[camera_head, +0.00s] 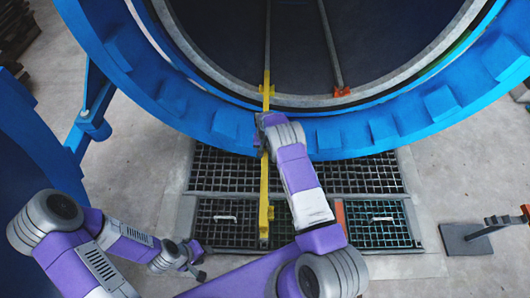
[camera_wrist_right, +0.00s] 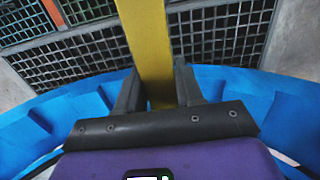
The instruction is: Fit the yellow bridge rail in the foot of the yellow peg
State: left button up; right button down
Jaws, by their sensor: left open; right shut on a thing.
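The yellow bridge rail (camera_head: 264,190) is a long bar running from the autoclave mouth out over the floor grating in the head view. My right gripper (camera_head: 262,122) is shut on it near its far end; the bar also passes between the fingers in the right wrist view (camera_wrist_right: 148,45). The yellow peg (camera_head: 267,91) sits at the lower rim of the mouth, in line with the rail. My gripper and wrist partly hide the rail's far end, so I cannot tell whether it is seated in the peg's foot. My left gripper (camera_head: 196,265) is open and empty, low at the left.
The blue autoclave ring (camera_head: 175,95) curves across the top. An orange peg (camera_head: 341,91) is on its rim, right of the yellow one. An orange bar (camera_head: 340,215) shows at the grating (camera_head: 228,170). A grey stand (camera_head: 466,238) is at the right. Concrete is clear at left.

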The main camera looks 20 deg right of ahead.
jog(key=shift+r, duration=0.1)
jog(key=shift+b, duration=0.3)
notch_tip(320, 180, down, 3)
jog(key=b, duration=0.3)
jog(key=shift+f, duration=2.05)
dwell(1.1)
jog(key=shift+s+f, duration=0.15)
jog(key=shift+f, duration=0.35)
dwell(0.3)
